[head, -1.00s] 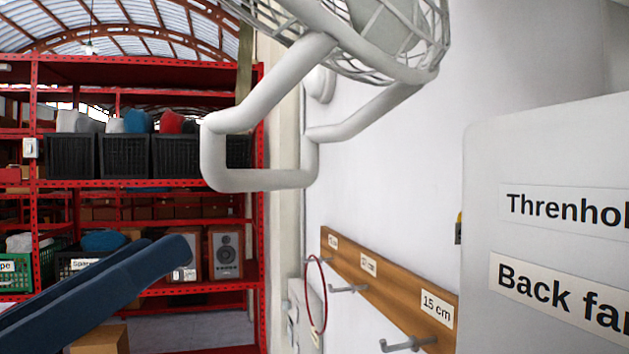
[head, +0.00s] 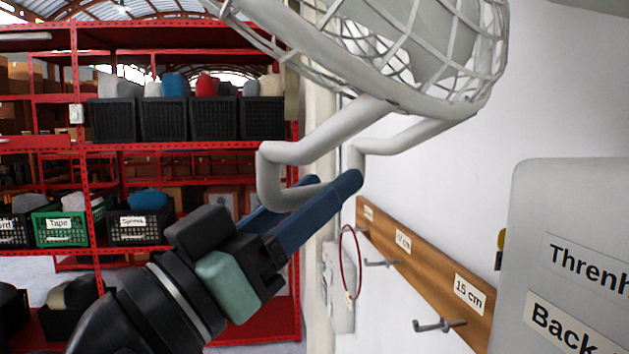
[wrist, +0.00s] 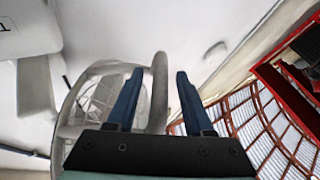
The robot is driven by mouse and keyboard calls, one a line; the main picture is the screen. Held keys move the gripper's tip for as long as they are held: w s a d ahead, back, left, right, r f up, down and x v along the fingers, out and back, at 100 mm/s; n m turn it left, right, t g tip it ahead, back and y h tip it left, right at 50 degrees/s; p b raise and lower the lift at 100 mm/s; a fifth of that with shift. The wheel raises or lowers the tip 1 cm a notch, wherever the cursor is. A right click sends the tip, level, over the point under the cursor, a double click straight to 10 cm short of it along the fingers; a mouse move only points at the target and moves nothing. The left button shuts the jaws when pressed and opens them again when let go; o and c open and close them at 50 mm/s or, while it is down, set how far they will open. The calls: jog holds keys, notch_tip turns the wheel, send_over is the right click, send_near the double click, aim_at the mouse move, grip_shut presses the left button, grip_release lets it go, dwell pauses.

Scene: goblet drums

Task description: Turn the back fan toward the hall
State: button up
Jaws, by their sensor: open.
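The white fan, with its round wire cage (head: 400,97), fills the top of the head view and is cut off there. A thick pale U-shaped handle (head: 268,172) hangs below the cage. My gripper (head: 331,184) is open, with its blue fingers at the bottom bar of the handle. One finger passes in front of the bar and the other behind it. In the wrist view, the handle tube (wrist: 158,105) runs between the two fingers of my gripper (wrist: 160,74). The fan cage (wrist: 98,100) shows behind the left finger. I cannot tell whether either finger touches the tube.
A grey panel (head: 570,200) with a partly cut-off "Back" label stands at the right. A wooden hook rail (head: 425,262) with a red ring (head: 350,262) is on the white wall below the fan. Red shelving (head: 180,148) with crates stands at the left.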

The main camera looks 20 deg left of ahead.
jog(key=shift+c, duration=0.2)
jog(key=shift+s, duration=0.1)
grip_shut()
dwell(1.1)
